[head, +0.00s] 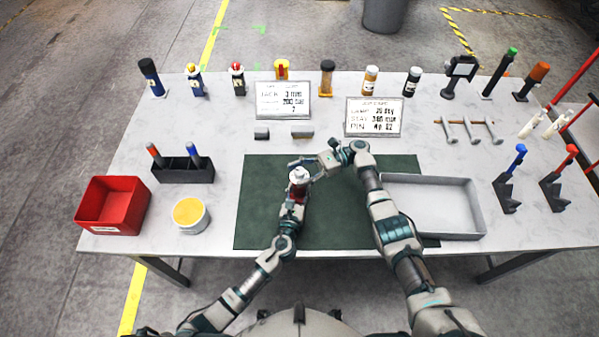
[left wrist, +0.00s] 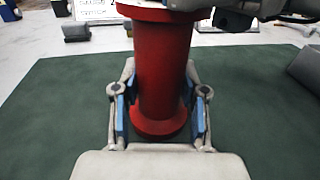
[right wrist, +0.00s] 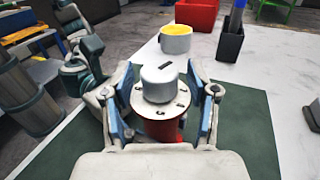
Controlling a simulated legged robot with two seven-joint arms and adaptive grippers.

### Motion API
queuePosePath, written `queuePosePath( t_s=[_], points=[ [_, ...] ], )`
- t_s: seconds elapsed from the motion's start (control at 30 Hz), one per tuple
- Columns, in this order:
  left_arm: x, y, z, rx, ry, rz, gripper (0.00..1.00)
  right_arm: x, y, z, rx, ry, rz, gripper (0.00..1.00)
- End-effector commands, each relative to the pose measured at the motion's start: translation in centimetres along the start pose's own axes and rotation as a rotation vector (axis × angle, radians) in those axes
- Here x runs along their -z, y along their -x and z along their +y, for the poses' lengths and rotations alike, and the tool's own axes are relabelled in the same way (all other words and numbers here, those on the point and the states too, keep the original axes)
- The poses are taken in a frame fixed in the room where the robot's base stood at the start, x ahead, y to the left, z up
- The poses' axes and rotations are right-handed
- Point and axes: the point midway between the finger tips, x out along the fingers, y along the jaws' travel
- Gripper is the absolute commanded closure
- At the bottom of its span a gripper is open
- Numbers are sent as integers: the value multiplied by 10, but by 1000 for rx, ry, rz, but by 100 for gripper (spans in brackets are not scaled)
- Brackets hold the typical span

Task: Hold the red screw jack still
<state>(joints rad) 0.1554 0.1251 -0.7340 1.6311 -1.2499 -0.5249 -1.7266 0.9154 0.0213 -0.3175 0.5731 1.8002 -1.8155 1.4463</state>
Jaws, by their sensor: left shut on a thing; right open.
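The red screw jack (head: 301,191) stands upright on the dark green mat (head: 262,215). Its red column with a flared foot fills the middle of the left wrist view (left wrist: 163,75). My left gripper (head: 293,203) is shut on the lower column, one blue-padded finger on each side. My right gripper (head: 305,170) is open at the jack's top. In the right wrist view, its fingers stand either side of the jack's light round cap (right wrist: 159,84), which has a dark slot and a marked flange. Whether they touch it I cannot tell.
A red bin (head: 112,207), a yellow-topped tub (head: 190,214) and a black holder (head: 184,171) stand left. Two signs (head: 283,100) (head: 374,117) and two small grey blocks (head: 302,131) are behind; several bottles and tools line the back.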

Motion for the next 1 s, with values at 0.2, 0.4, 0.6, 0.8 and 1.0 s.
queuePosePath(
  t_s=[0.2, 0.4, 0.6, 0.8, 1.0],
  points=[
    [2, 0, 0, 0, 0, 4, 100, -13, 0, 0, -2, 5, -1, 41],
    [2, 0, 0, -1, 0, 5, 100, -53, 0, 0, 0, 7, 0, 41],
    [3, 0, 0, -1, 0, 5, 100, -86, 0, -2, 0, 2, 0, 41],
    [3, 0, 1, -1, 0, 5, 100, -98, 0, -2, 0, -2, 0, 41],
    [3, 0, 1, -2, 0, 6, 100, -98, 0, -2, 0, -2, 0, 41]
  ],
)
